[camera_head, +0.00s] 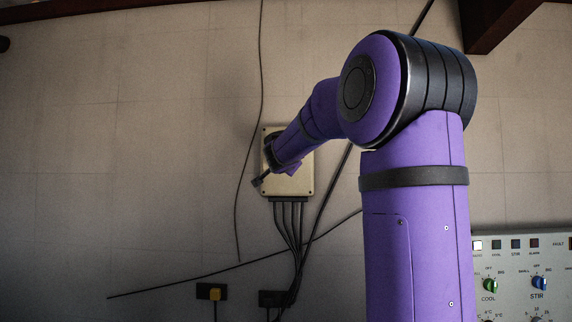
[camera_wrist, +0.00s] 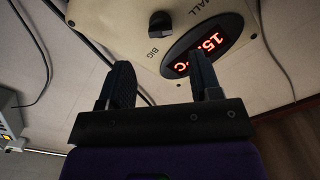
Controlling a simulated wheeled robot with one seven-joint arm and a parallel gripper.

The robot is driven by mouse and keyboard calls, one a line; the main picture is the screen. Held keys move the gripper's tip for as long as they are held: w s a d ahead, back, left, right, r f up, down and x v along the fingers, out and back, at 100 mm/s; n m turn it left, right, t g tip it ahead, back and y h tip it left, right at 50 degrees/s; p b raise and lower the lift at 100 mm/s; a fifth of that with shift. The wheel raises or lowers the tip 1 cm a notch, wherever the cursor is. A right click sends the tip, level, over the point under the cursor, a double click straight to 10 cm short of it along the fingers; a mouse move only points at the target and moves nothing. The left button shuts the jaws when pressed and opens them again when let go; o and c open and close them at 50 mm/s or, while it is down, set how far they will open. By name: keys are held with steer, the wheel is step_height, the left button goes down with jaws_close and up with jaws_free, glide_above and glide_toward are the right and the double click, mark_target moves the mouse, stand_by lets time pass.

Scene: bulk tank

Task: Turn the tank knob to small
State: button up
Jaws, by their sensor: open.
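The black knob (camera_wrist: 160,24) sits on the face of a beige wall box (camera_wrist: 112,18), between the printed words BIG and SMALL. Which way the knob points is hard to tell. Beside it is a dark oval display (camera_wrist: 198,48) with red digits starting with 15. In the wrist view my gripper (camera_wrist: 161,65) is open and empty, its two dark fingers apart and short of the knob, touching nothing I can make out. In the head view the box (camera_head: 299,183) is on the wall, and my gripper (camera_head: 260,180) is in front of it; my arm hides the knob.
Several dark cables (camera_head: 287,215) run down from the box. A loose cable crosses the wall. A control panel (camera_head: 515,256) with COOL and STIR knobs stands at the lower right. The wall left of the box is mostly clear.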

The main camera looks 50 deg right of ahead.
steer(key=shift+v, duration=1.45)
steer(key=shift+w, duration=0.1)
steer(key=s+a+f+n+t+y, duration=0.1)
steer(key=s+a+f+n+y, duration=0.3)
steer(key=a, duration=0.5)
steer(key=s+a+f+n+y, duration=0.1)
steer(key=a+f+n+y, duration=0.2)
steer(key=a+n+y, duration=0.35)
steer(key=s+a+f+n+t+y, duration=0.1)
steer(key=s+a+f+n+y, duration=0.2)
steer(key=a, duration=0.7)
steer(key=s+a+f+n+g+y, duration=0.1)
steer(key=s+a+f+n+g, duration=0.2)
steer(key=s+a+f, duration=0.4)
steer(key=s+f+g, duration=0.1)
steer(key=s+f, duration=0.3)
steer(key=shift+g+y, duration=0.35)
steer(key=shift+g, duration=0.05)
steer(key=s+f+g, duration=0.1)
steer(key=s+f, duration=0.1)
steer(key=s, duration=0.1)
steer(key=s+f+n+g+h, duration=0.1)
steer(key=s+f, duration=0.1)
steer(key=s, duration=0.1)
steer(key=s+f+g, duration=0.1)
steer(key=s+f, duration=0.2)
steer(key=shift+s+a+f+g, duration=0.1)
steer(key=shift+s+a+g, duration=0.1)
steer(key=shift+g, duration=0.1)
steer(key=shift+c, duration=0.2)
